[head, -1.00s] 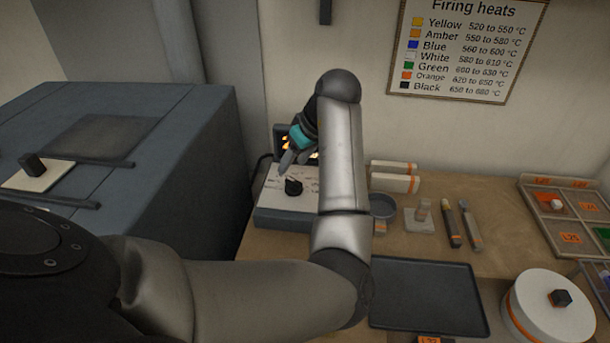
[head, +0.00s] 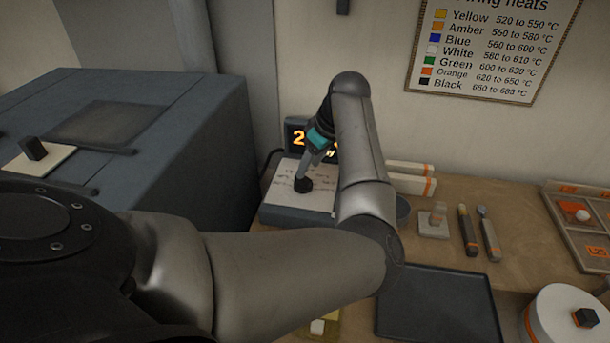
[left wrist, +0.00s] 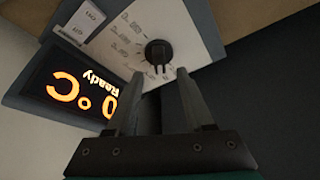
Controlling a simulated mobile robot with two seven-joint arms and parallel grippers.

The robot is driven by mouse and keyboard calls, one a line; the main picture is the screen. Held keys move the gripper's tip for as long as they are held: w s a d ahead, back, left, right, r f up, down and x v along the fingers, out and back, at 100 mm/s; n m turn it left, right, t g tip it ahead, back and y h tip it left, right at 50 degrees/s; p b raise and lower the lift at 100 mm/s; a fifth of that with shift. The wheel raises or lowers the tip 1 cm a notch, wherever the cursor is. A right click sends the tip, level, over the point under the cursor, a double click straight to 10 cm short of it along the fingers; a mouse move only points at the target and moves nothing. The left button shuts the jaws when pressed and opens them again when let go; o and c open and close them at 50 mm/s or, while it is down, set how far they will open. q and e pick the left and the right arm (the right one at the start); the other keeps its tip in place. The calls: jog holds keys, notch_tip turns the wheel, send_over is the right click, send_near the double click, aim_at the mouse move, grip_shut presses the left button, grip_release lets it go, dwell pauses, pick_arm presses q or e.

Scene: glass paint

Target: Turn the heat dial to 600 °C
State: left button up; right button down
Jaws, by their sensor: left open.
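The heat dial is a round black knob (left wrist: 158,52) on the white sloped face (left wrist: 115,35) of a grey control box. It also shows in the head view (head: 303,186). The box's display (left wrist: 70,95) glows orange; it reads "Ready", "°C" and a 0, and the other digits are hidden behind a finger. In the head view the display (head: 298,138) shows a leading 2, the rest covered by my arm. My left gripper (left wrist: 160,85) is open, its two fingertips close to the knob, one on each side of its lower edge. Whether they touch it is unclear. My right gripper is out of view.
A blue-grey kiln (head: 120,140) stands left of the control box. A dark tray (head: 440,305) is in front. A firing-heats chart (head: 490,45) hangs on the wall.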

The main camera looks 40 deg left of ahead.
aim_at(305, 178)
pick_arm(q)
jog(key=shift+x, duration=2.3)
grip_shut()
